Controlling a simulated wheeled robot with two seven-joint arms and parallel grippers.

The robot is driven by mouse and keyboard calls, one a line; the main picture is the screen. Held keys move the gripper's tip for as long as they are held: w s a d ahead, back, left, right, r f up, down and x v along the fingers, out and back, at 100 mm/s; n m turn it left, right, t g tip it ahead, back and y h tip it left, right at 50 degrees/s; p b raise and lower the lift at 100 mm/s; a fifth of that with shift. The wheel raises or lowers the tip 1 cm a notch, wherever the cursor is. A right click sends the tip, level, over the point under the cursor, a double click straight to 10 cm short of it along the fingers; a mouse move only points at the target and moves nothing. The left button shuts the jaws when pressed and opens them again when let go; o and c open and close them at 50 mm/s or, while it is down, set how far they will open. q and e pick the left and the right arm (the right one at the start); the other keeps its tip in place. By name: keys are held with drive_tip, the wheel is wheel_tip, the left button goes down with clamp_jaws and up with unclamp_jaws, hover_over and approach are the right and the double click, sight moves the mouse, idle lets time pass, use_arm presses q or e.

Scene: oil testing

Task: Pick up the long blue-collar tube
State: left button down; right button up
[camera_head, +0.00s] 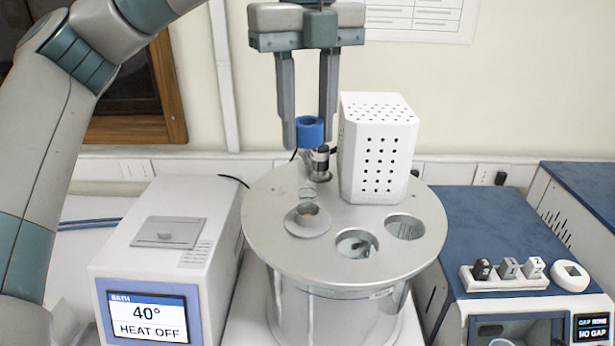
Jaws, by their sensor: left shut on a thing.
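The long blue-collar tube shows mainly by its blue collar (310,131), which sits between the two fingertips of my left gripper (311,135). The gripper comes down from above and is shut on the collar. Below the collar I see faint clear glass over the round metal bath lid (268,215); its lower end is hard to make out. The gripper is above the back part of the lid. My right gripper is not in view.
A white perforated box (379,150) stands on the lid, close right of the gripper. The lid has a grey ringed port (308,219) and two open holes (356,243). A white bath controller (165,250) is left; a blue-topped instrument (500,235) is right.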

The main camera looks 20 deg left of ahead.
use_arm(q)
wheel_tip(320, 180, up, 16)
drive_tip(key=shift+r, duration=0.25)
idle(0.8)
